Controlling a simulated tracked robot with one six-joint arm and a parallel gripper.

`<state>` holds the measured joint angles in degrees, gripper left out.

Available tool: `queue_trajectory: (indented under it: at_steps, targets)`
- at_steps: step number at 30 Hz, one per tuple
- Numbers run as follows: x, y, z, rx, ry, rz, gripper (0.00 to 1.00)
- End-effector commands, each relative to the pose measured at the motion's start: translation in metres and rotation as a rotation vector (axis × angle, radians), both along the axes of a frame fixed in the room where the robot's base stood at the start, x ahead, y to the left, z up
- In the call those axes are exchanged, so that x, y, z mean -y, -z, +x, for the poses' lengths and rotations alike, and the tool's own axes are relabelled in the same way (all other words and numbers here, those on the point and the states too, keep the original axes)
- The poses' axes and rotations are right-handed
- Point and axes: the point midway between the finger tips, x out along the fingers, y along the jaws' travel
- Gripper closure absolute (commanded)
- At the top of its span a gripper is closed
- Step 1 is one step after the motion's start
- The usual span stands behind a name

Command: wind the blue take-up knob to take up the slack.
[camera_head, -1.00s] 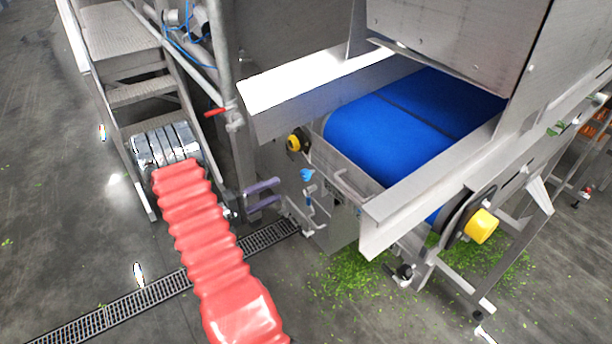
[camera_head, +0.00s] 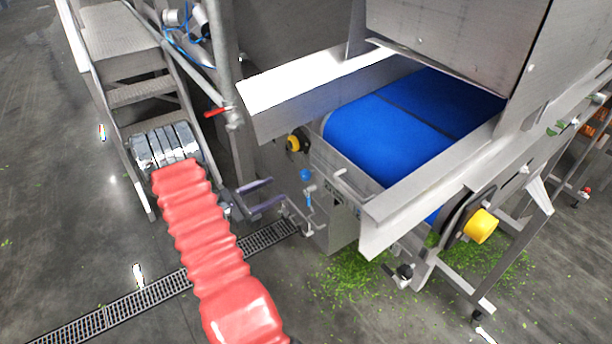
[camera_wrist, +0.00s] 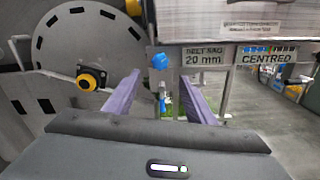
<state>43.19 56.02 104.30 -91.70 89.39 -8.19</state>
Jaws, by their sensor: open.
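The blue take-up knob (camera_head: 306,175) sits on the near end of the conveyor frame, below the blue belt (camera_head: 385,125). In the wrist view the knob (camera_wrist: 160,62) shows as a small round blue piece, straight ahead beyond the fingertips. My gripper (camera_head: 279,188) has two purple fingers pointing at the knob, spread apart and short of it in the head view. In the wrist view my gripper (camera_wrist: 160,80) is open with nothing between the fingers; the knob lies above the middle of the gap.
A sign reading "BELT SAG 20 mm" (camera_wrist: 206,56) and one reading "CENTRED" (camera_wrist: 267,55) are right of the knob. A yellow-and-black knob (camera_head: 293,143) is close above left. Steel steps (camera_head: 140,93) stand left; green scraps (camera_head: 350,283) lie on the floor below.

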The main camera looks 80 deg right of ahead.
Motion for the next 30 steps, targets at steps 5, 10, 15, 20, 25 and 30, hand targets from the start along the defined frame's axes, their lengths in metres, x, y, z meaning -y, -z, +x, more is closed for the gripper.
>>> queue_trajectory:
  at_steps: [5, 10, 15, 20, 25, 30]
  targets:
    - [0.0, 0.0, 0.0, -0.173, -0.001, 0.153, 0.5]
    - [0.0, 0.0, 0.0, -0.271, -0.001, 0.239, 0.5]
    - [0.0, 0.0, 0.0, -0.289, -0.001, 0.254, 0.5]
    - [0.0, 0.0, 0.0, -0.287, 0.0, 0.253, 0.5]
    - [0.003, 0.0, -0.003, -0.286, 0.001, 0.253, 0.5]
    - [0.015, 0.0, -0.014, -0.286, 0.002, 0.253, 0.5]
